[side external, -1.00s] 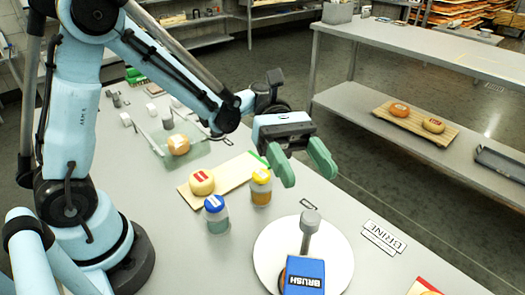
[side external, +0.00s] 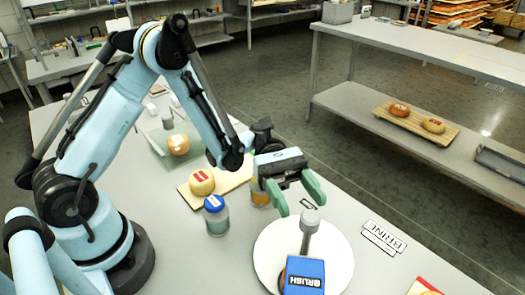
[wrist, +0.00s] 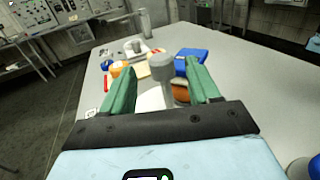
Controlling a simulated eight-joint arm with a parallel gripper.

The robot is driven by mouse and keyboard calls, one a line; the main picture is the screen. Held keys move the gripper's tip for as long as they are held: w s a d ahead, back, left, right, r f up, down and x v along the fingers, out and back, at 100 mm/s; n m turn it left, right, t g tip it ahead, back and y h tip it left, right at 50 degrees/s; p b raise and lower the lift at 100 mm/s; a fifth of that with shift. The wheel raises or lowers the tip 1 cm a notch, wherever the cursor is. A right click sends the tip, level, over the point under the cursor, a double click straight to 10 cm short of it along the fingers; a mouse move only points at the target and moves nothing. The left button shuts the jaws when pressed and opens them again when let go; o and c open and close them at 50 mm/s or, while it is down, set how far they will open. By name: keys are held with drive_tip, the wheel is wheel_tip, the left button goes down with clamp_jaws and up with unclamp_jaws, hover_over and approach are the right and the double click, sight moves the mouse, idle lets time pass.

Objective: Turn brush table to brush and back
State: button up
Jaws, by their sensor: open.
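The brush table is a round white turntable (side external: 270,250) near the front of the bench. A grey post with a rounded knob (side external: 310,218) stands up from it. A blue block marked BRUSH (side external: 304,274) is at its front edge in the side view. My gripper (side external: 300,206) is open and empty, its green fingers just above and behind the knob. In the wrist view, the knob (wrist: 161,66) shows between the open fingers (wrist: 162,92), apart from both. The blue block (wrist: 192,54) is behind the right finger, with a brown-orange round thing (wrist: 180,93) below it, partly hidden.
A blue-capped jar (side external: 216,215) and a yellowish cheese (side external: 201,182) on a board stand left of the turntable. Another jar (side external: 260,190) is partly hidden behind my gripper. A BRINE label (side external: 384,238) lies to the right. Bare bench lies between the jars and turntable.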

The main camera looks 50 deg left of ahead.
sight(316, 226)
drive_tip(key=x, duration=0.6)
drive_tip(key=shift+s+d+r, duration=0.1)
drive_tip(key=shift+s+d, duration=0.1)
drive_tip(key=shift+d, duration=0.15)
clamp_jaws()
